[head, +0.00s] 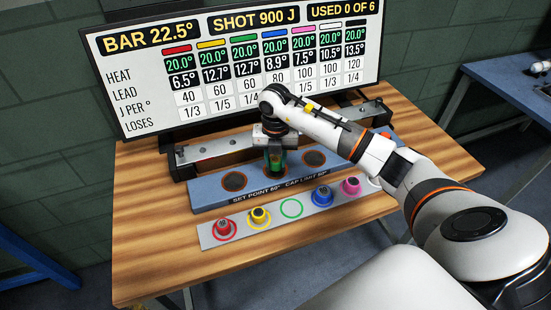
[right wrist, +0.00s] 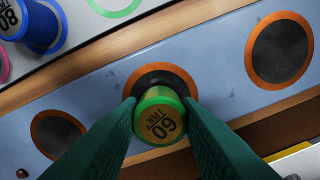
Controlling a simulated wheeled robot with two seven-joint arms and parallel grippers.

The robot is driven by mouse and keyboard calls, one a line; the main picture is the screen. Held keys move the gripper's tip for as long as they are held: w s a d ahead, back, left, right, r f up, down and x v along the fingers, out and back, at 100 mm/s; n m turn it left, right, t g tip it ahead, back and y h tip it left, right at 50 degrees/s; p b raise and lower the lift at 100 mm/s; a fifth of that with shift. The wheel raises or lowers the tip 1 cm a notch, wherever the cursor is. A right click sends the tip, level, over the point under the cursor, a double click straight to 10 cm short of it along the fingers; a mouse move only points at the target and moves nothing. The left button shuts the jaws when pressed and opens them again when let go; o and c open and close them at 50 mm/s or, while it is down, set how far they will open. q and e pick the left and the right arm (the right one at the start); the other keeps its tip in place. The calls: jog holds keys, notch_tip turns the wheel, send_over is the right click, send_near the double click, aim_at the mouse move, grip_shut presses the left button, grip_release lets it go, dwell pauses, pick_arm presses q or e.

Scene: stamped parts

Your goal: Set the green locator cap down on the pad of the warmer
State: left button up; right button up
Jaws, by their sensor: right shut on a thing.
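The green locator cap (right wrist: 158,118), marked 60 on top, is between the two dark green fingers of my right gripper (right wrist: 162,112). The gripper is shut on it. In the right wrist view the cap overlaps a dark round pad (right wrist: 150,79) with an orange ring; whether it touches the pad cannot be told. In the head view my right gripper (head: 275,165) is over the middle of the blue warmer (head: 204,189), between a pad (head: 234,181) on the left and another (head: 314,158) on the right. My left gripper is not in view.
A pale strip (head: 268,221) in front holds red (head: 224,228), yellow (head: 259,216), blue (head: 322,194) and pink (head: 350,186) caps. Its green ring (head: 291,209) is empty. A grey bar fixture (head: 215,149) and a display board (head: 145,75) stand behind the warmer. The wooden table's front is clear.

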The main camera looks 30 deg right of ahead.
jog(key=shift+f, duration=0.35)
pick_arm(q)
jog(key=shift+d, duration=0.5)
pick_arm(e)
jog(key=shift+f, duration=0.1)
jog(key=shift+f, duration=0.15)
jog(key=o, duration=0.9)
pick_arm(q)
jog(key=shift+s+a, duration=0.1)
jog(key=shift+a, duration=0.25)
pick_arm(e)
jog(key=shift+o, duration=0.7)
